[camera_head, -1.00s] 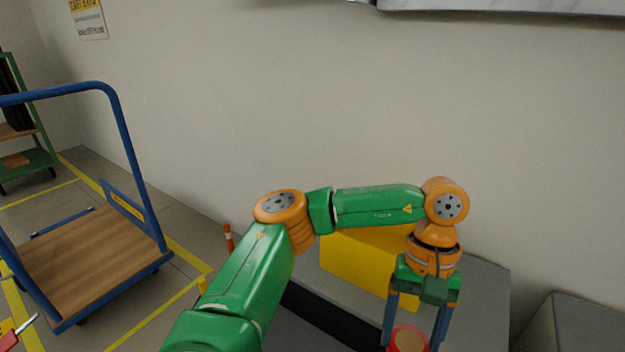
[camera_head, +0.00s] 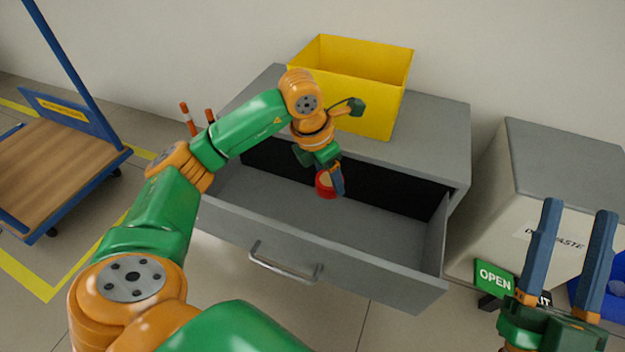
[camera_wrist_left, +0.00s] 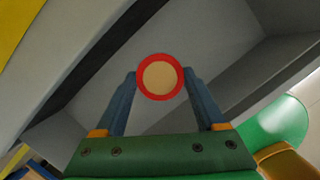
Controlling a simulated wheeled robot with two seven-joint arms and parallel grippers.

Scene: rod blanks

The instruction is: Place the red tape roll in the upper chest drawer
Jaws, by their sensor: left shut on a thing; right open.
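The red tape roll (camera_head: 325,185) has a tan core and is held between the blue fingers of my left gripper (camera_head: 331,184). It also shows between the fingertips in the left wrist view (camera_wrist_left: 160,78). The upper drawer (camera_head: 315,215) of the grey chest (camera_head: 435,150) is pulled open, and its inside looks empty. The left gripper and roll hang over the drawer's opening, toward its back; their height above the drawer floor is hard to tell. My right gripper (camera_head: 573,250) is open and empty at the lower right, apart from the drawer.
A yellow bin (camera_head: 375,95) stands on the chest top. A grey waste box (camera_head: 545,210) with an OPEN sign (camera_head: 494,278) before it stands right of the chest. A blue trolley (camera_head: 60,170) is at the left. Orange posts (camera_head: 188,118) stand beside the chest.

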